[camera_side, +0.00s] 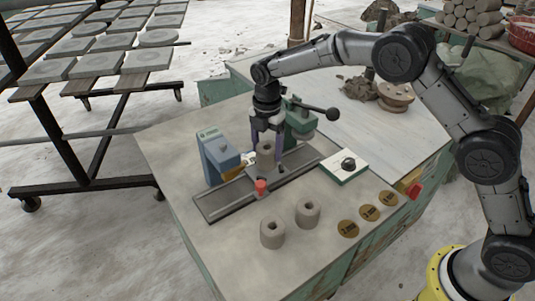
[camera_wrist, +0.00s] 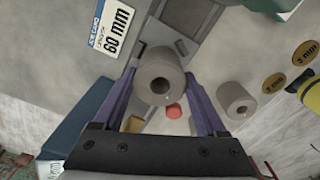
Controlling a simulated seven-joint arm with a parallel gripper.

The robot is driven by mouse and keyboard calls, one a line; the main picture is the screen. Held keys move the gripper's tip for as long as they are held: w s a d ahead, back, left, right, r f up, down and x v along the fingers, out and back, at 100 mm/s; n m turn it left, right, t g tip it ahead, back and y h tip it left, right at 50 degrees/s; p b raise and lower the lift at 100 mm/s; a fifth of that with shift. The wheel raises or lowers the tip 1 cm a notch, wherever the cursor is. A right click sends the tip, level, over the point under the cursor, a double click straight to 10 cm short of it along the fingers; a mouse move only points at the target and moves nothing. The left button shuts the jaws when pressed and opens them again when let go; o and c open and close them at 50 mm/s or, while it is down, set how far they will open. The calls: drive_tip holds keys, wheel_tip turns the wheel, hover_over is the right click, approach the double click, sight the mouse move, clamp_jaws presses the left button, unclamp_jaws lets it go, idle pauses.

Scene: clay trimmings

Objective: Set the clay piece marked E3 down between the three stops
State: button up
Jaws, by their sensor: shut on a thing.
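My gripper (camera_side: 266,160) points down with its two purple fingers shut on a grey clay piece (camera_side: 266,149) that has a round hole in its top. In the wrist view the held clay piece (camera_wrist: 161,82) sits between the fingers, upright. No E3 mark can be read on it. Under it is a dark metal track (camera_side: 222,205) with a red-capped part (camera_side: 261,187) in front; this red cap (camera_wrist: 173,111) also shows in the wrist view. I cannot tell all three stops apart, nor whether the clay touches the surface below.
Two more hollow clay pieces (camera_side: 272,233) (camera_side: 308,213) stand on the table in front. A blue-grey device (camera_side: 217,158) stands left of my gripper, a green press (camera_side: 301,120) with a lever right. Beyond are a white plate with a black knob (camera_side: 345,166) and brass discs (camera_side: 369,213).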

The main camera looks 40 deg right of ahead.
drive_tip(key=shift+f, duration=1.1)
drive_tip(key=shift+f, duration=0.15)
